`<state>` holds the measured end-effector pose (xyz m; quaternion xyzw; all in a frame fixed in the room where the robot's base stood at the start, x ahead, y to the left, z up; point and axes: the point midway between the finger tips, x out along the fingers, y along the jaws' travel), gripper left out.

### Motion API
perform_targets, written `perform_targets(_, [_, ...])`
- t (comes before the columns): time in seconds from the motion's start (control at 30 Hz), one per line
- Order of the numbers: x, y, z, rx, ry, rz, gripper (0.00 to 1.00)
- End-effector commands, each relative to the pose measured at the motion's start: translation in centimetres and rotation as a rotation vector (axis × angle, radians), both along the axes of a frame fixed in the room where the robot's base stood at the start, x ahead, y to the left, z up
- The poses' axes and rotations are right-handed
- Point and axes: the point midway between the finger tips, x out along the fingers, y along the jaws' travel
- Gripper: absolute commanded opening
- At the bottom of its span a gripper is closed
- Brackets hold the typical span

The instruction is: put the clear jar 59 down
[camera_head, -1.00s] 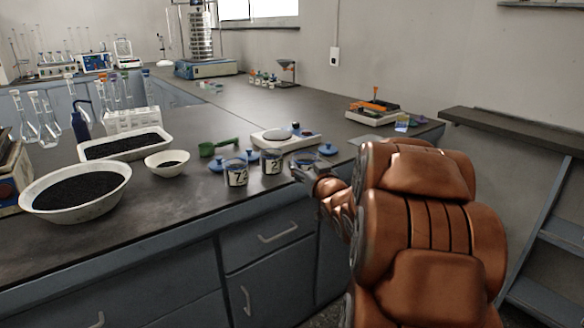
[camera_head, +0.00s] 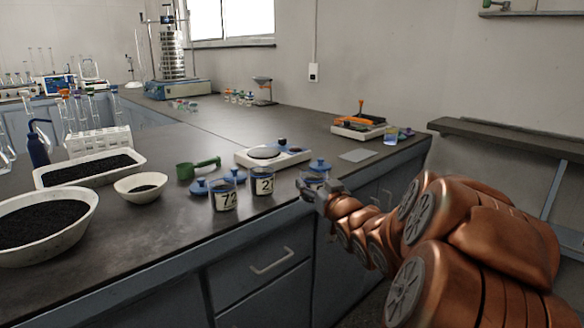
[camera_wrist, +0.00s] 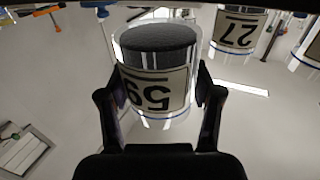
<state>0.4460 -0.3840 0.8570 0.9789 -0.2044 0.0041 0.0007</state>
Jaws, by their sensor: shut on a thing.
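The clear jar 59 (camera_wrist: 156,80) is between the fingers of my gripper (camera_wrist: 160,105) in the wrist view; its label reads 59 upside down and dark granules show inside. In the head view my gripper (camera_head: 318,190) is at the front edge of the bench, and the jar (camera_head: 315,178) is partly hidden by it. My gripper is shut on the jar. I cannot tell whether the jar's base touches the bench top (camera_head: 150,225).
Two labelled jars, jar 72 (camera_head: 223,197) and another (camera_head: 262,182), stand just left of my gripper. Blue lids (camera_head: 199,188), a balance (camera_head: 271,156), a green scoop (camera_head: 197,168) and a small bowl (camera_head: 140,187) are nearby. Clear bench lies behind the balance.

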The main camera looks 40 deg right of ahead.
Motion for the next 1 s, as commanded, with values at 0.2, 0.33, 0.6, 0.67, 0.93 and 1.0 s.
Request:
perform_targets(0.2, [3.5,-1.3,-0.2,-0.004,-0.005,0.005,0.00])
perform_targets(0.33, [5.8,-2.3,-0.3,-0.002,-0.002,0.004,0.00])
perform_targets(0.6, [9.2,-3.8,-0.1,-0.002,-0.005,0.003,0.00])
perform_targets(0.67, [9.6,-4.0,-0.1,-0.002,-0.004,0.003,0.00])
perform_targets(0.93, [10.8,-4.5,-0.1,-0.003,-0.003,0.003,0.00])
perform_targets(1.0, [11.6,-4.8,-0.1,-0.004,-0.004,0.003,0.00])
